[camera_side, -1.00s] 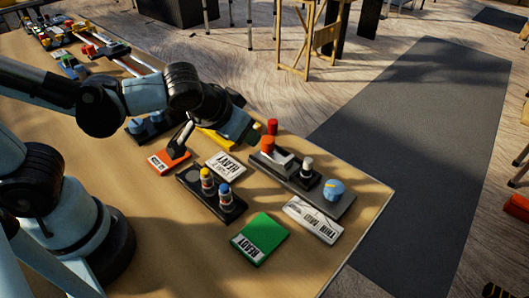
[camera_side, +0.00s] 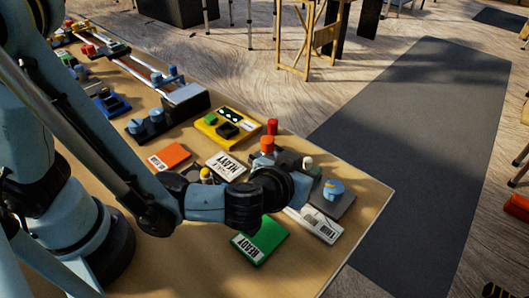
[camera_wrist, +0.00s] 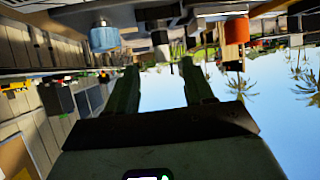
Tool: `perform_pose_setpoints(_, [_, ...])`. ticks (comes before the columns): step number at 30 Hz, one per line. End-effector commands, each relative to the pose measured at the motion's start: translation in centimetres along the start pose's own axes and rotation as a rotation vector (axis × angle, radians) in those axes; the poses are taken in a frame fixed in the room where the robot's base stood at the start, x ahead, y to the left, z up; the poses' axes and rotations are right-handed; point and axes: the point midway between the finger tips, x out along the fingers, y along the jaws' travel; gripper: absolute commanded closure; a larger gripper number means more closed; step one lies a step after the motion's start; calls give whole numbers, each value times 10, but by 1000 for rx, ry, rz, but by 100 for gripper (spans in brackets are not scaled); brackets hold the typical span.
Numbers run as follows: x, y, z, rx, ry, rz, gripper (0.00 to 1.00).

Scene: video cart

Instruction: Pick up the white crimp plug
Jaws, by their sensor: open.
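The white plug (camera_side: 307,162), a small white-topped piece, stands at the right of a dark base near the bench's front right corner in the side view. In the wrist view, what looks like the same plug (camera_wrist: 160,38) is ahead, between the fingers' lines; its lower part is hard to make out. My gripper (camera_wrist: 160,70) is open, its two dark green fingers apart with nothing between them. In the side view my wrist is low, just left of and in front of the plug, and the fingertips cannot be made out.
A blue knob (camera_side: 334,189) stands right of the plug, and an orange knob (camera_side: 267,144) and a red one (camera_side: 272,126) left of it. A white label plate (camera_side: 318,226) and a green READY card (camera_side: 260,240) lie in front.

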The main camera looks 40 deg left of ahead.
Motion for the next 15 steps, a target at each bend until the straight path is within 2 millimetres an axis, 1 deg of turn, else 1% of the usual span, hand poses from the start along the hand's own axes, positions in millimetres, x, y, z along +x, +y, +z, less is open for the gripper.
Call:
perform_pose_setpoints(1, [8,-1,0,-1,-1,-3,48])
perform_pose_setpoints(3, [16,0,0,-1,-1,-2,48])
perform_pose_setpoints(11, [31,-1,0,0,-2,-1,48])
perform_pose_setpoints(15, [52,-4,-1,-1,-1,-4,48])
